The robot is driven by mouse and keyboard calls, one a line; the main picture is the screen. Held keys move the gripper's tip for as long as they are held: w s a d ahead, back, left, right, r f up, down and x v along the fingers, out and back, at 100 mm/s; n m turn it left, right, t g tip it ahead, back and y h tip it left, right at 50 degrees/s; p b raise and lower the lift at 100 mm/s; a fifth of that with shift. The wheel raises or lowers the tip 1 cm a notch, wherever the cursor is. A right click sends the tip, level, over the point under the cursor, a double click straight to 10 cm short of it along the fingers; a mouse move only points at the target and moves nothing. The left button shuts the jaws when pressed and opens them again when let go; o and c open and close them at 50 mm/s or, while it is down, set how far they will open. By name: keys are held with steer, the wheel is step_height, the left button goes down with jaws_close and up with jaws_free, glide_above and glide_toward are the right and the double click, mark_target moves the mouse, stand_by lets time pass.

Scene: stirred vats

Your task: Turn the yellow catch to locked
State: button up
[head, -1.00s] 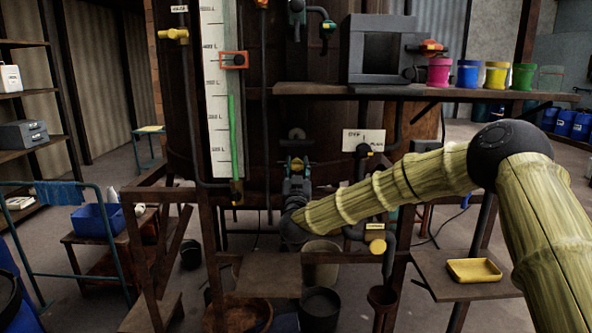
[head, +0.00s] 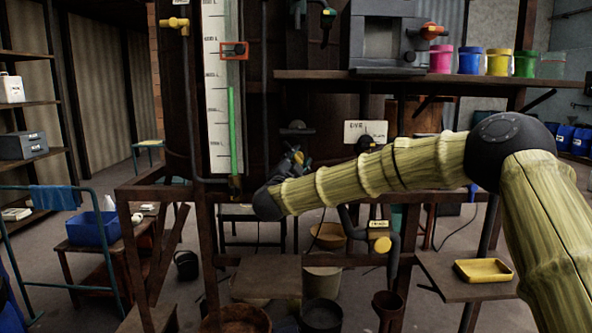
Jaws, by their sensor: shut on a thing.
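My gripper (head: 298,156) is at the front of the dark vat, left of the white sign. It is shut on a small yellow piece (head: 306,161), which looks like the yellow catch. The fingers point up and to the right, and the black wrist is below left of them. The fingers and wrist hide most of the catch, so I cannot read its angle or any locked mark.
A white gauge (head: 217,95) with a green column stands left of the gripper. A shelf (head: 300,75) juts out above. A white sign (head: 366,132) and a yellow-ended valve (head: 382,245) are to the right. A yellow tray (head: 483,271) lies on a side board.

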steer(key=m+g+b, duration=0.1)
steer(key=m, duration=0.1)
steer(key=m+g+h+b, duration=0.1)
steer(key=m, duration=0.2)
steer(key=shift+f, duration=0.1)
steer(key=shift+m+g+b, duration=0.6)
steer(key=shift+m+b, duration=0.35)
steer(key=shift+m, duration=1.05)
steer(key=o, duration=1)
steer(key=shift+d, duration=0.1)
steer(key=v, duration=1.2)
steer(key=shift+r, duration=0.25)
